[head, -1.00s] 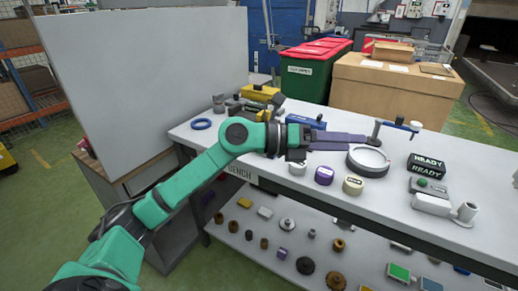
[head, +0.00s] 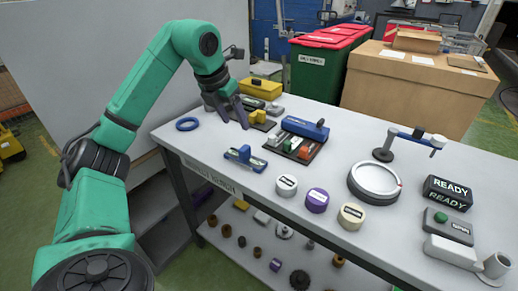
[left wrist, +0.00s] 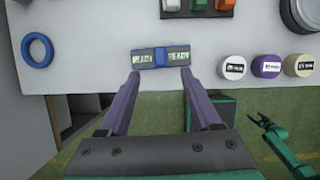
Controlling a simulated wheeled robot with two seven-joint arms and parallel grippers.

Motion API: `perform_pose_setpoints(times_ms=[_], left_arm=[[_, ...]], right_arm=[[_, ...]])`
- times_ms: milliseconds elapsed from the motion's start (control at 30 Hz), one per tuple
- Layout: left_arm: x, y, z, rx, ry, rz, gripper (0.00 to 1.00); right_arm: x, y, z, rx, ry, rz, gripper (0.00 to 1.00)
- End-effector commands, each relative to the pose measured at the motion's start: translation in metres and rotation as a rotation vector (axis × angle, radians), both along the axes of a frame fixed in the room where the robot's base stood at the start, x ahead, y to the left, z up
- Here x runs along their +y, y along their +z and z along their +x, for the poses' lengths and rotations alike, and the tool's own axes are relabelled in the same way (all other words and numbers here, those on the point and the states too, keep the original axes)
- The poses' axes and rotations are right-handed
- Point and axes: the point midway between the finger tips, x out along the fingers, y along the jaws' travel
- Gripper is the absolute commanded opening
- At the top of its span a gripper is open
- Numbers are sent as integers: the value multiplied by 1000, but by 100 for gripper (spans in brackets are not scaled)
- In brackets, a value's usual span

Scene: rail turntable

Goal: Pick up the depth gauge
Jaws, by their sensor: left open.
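The depth gauge (head: 243,158) looks to be the small blue piece with a grey base near the bench's front left edge. It also shows in the left wrist view (left wrist: 160,57), lying flat with two lettered panels. My left gripper (head: 234,123) is open and empty, above and behind it in the head view. In the left wrist view the two fingertips (left wrist: 161,72) are apart, one toward each end of the gauge, not closed on it. A small dark gripper on a green arm, likely my right gripper (left wrist: 258,120), shows low at the right, too small to judge.
A blue ring (head: 187,124) lies left of the gauge. A dark tray (head: 282,149) with coloured blocks and a blue case (head: 305,128) are behind it. Labelled round pots, including a purple one (head: 317,200), and a large ring dish (head: 375,182) stand to the right.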

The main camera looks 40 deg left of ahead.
Motion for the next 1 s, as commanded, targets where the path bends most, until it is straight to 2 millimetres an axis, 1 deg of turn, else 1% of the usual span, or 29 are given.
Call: perform_pose_setpoints(times_ms=[67,133,300,367,467,533,600,700,800,967,1000], left_arm=[[1,-10,3,4,3,1,65],[1,-26,8,6,2,1,65],[2,-67,25,6,0,0,65],[2,-77,29,4,-1,0,65],[2,-87,34,2,-1,-1,65],[2,-97,37,4,-1,-1,65],[3,-110,41,5,0,-1,65],[3,-127,48,3,0,-3,65],[3,-134,51,1,0,-1,65],[4,-135,51,0,-1,-1,65],[4,-135,51,0,-1,-1,54]], right_arm=[[0,-2,4,-6,0,0,85],[0,-6,1,-1,0,0,85],[-1,-10,-29,45,0,-3,85],[-1,-9,-34,54,0,-4,85],[-1,-9,-32,52,0,-3,85],[0,-7,-25,41,0,-2,85],[1,-3,-18,28,0,0,85],[2,-1,-12,19,1,2,85],[2,0,-13,19,0,2,85],[3,-1,-14,21,0,4,85],[3,-1,-14,21,0,4,85]])
